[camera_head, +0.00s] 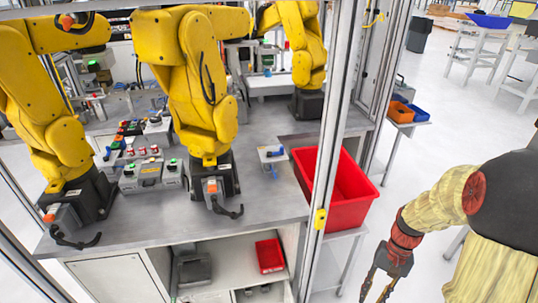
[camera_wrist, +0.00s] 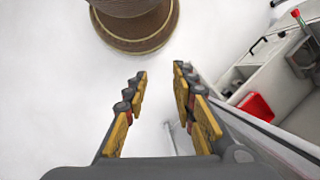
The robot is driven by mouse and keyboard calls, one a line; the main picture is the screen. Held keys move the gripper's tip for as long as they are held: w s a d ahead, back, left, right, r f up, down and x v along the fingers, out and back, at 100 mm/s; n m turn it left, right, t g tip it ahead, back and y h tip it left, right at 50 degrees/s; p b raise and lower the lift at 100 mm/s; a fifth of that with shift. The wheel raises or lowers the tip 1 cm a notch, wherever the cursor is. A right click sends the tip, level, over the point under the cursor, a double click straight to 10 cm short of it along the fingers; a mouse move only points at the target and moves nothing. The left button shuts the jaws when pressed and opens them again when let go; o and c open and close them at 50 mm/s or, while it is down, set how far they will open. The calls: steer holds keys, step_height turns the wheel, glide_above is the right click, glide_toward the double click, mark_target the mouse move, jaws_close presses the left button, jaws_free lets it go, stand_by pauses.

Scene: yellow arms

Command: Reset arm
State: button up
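My gripper (camera_head: 378,285) hangs at the lower right in the head view, pointing down over the white floor, to the right of the workbench. In the wrist view its two yellow-padded fingers (camera_wrist: 158,92) stand apart with nothing between them. My gripper is open and empty. My arm (camera_head: 440,205) comes in from the right edge of the head view, wrapped in a yellowish cover, with a red and dark wrist.
Yellow robot arms (camera_head: 200,90) stand on a grey workbench (camera_head: 270,205) inside a metal-framed cell. A small red bin (camera_wrist: 257,107) sits on a shelf.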

steer(key=s+a+r+n+t+h+p, duration=0.1)
steer(key=a+r, duration=0.3)
steer(key=r, duration=0.5)
steer(key=s+a+r+n+t+h+p, duration=0.1)
steer(key=s+a+r+n+t, duration=0.2)
steer(key=r, duration=0.7)
steer(key=s+a+r+n+t+p, duration=0.1)
steer(key=s+a+r+n+t, duration=0.1)
steer(key=a+r, duration=0.5)
step_height(320, 180, up, 2)
steer(key=shift+s+r+n+t+h, duration=0.15)
steer(key=shift+s+n+t+h, duration=0.2)
steer(key=shift+s+t, duration=0.7)
steer(key=shift+w, duration=0.15)
